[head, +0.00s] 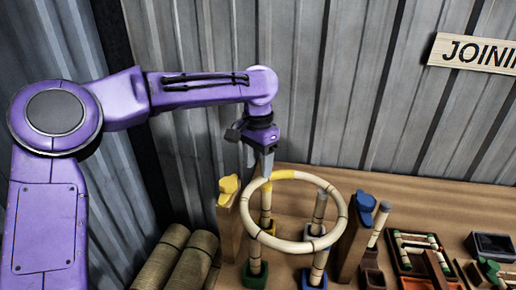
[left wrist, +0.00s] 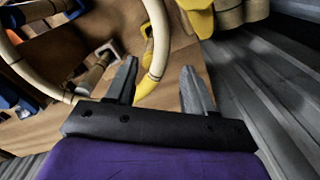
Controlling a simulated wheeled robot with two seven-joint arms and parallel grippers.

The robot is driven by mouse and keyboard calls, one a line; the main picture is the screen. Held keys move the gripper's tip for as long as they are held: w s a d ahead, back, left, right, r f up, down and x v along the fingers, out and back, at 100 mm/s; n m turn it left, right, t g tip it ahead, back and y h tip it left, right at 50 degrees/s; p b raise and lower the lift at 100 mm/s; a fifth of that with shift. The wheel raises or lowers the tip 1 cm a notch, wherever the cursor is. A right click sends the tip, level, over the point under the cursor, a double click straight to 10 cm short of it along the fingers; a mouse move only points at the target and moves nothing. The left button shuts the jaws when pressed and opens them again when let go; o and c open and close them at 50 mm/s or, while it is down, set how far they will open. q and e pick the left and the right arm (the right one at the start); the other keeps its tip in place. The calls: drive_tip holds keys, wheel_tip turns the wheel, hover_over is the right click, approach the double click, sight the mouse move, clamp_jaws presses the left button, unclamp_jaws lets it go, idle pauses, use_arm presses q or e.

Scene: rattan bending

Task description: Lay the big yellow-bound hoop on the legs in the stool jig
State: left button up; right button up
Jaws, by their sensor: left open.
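The big pale hoop (head: 342,222) with yellow binding (head: 284,175) lies roughly level at the tops of the legs in the stool jig. It also shows in the left wrist view (left wrist: 158,30). Front legs (head: 319,262) meet its near side; rear legs (head: 266,205) show through its opening. I cannot tell whether it touches every leg. My left gripper (head: 262,172) points down at the hoop's far left side, by the yellow binding. In the left wrist view its fingers (left wrist: 159,68) are apart, with the bound section between them. My right gripper is out of view.
Wooden posts with a yellow knob (head: 229,186) and a blue knob (head: 365,202) flank the jig. Trays of parts (head: 420,250) sit to the right. A corrugated wall (head: 330,80) rises behind the bench.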

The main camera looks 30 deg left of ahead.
use_arm(q)
wheel_tip(320, 180, up, 8)
drive_tip(key=shift+f+p, duration=0.2)
drive_tip(key=shift+p, duration=0.1)
drive_tip(key=shift+s, duration=0.1)
idle(1.0)
